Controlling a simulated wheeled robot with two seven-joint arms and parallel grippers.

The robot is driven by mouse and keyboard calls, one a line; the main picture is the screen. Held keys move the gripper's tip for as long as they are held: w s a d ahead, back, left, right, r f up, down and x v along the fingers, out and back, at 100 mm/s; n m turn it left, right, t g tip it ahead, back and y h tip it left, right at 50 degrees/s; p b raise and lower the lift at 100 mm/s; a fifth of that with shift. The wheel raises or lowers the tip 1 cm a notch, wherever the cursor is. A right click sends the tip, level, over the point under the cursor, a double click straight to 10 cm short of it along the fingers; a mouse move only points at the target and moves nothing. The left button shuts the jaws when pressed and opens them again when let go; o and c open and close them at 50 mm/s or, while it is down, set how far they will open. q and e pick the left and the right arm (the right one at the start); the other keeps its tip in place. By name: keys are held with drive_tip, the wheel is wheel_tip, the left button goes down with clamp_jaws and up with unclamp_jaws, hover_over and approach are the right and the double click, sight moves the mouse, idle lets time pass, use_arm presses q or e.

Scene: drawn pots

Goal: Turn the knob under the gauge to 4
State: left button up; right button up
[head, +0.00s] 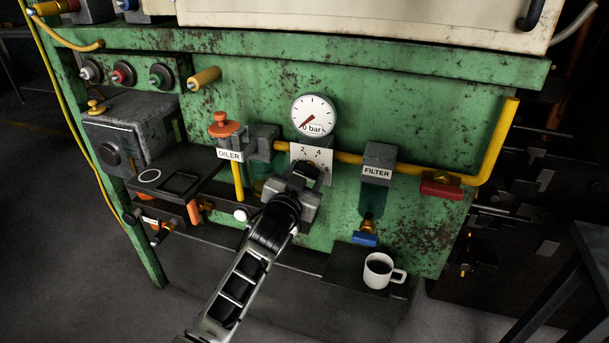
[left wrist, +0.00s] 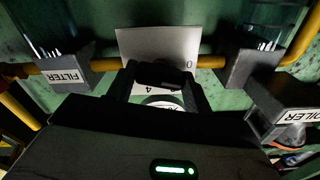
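The round white gauge (head: 313,115) is marked "0 bar" and its red needle points to the lower left. Under it is a white scale plate (head: 311,156) with the figures 2 and 4 showing. My left gripper (head: 303,176) is at this plate and hides the knob in the head view. In the left wrist view the plate (left wrist: 160,45) appears upside down, with 0 and 4 showing. The dark knob (left wrist: 160,76) lies between the two fingers of my left gripper. I cannot tell whether both fingers press on it. My right gripper is not in view.
A yellow pipe (head: 348,157) runs beside the plate. The oiler (head: 230,155) is left of it and the filter (head: 377,172) right, both close to my left gripper. A red-handled valve (head: 441,189) is farther right. A white mug (head: 379,270) stands on a low shelf.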

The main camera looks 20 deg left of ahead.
use_arm(q)
drive_tip(key=shift+m, duration=0.4)
drive_tip(key=m, duration=0.4)
drive_tip(key=shift+m, duration=0.3)
drive_tip(key=m, duration=0.4)
drive_tip(key=shift+m, duration=0.3)
drive_tip(key=m, duration=0.5)
drive_tip(key=shift+p, duration=0.35)
drive_tip(key=m, duration=0.4)
drive_tip(key=shift+m, duration=0.3)
drive_tip(key=o, duration=1)
